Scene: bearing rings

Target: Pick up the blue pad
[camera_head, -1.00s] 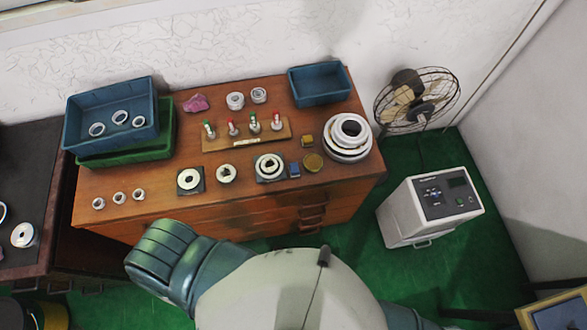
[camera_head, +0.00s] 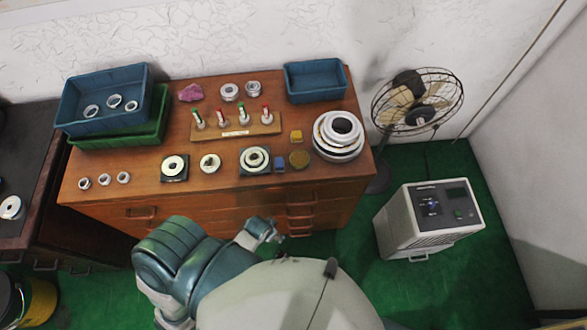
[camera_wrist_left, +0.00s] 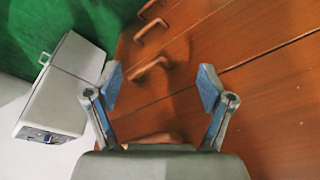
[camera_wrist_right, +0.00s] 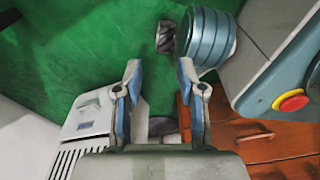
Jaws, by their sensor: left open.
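The blue pad (camera_head: 280,164) is a small blue block near the front edge of the wooden cabinet top, just right of a dark square base holding a bearing ring (camera_head: 255,158). My left gripper (camera_head: 272,232) is in front of the cabinet's drawers, below the level of the top and apart from the pad. In the left wrist view its fingers (camera_wrist_left: 160,85) are spread and empty, facing the drawer fronts; the pad is not seen there. My right gripper (camera_wrist_right: 160,75) is open and empty over the green floor, seen only in its own wrist view.
Stacked white rings (camera_head: 338,137) stand to the right. A wooden rack (camera_head: 237,130) with red and green pieces is behind. Drawer handles (camera_head: 300,222) jut from the cabinet front.

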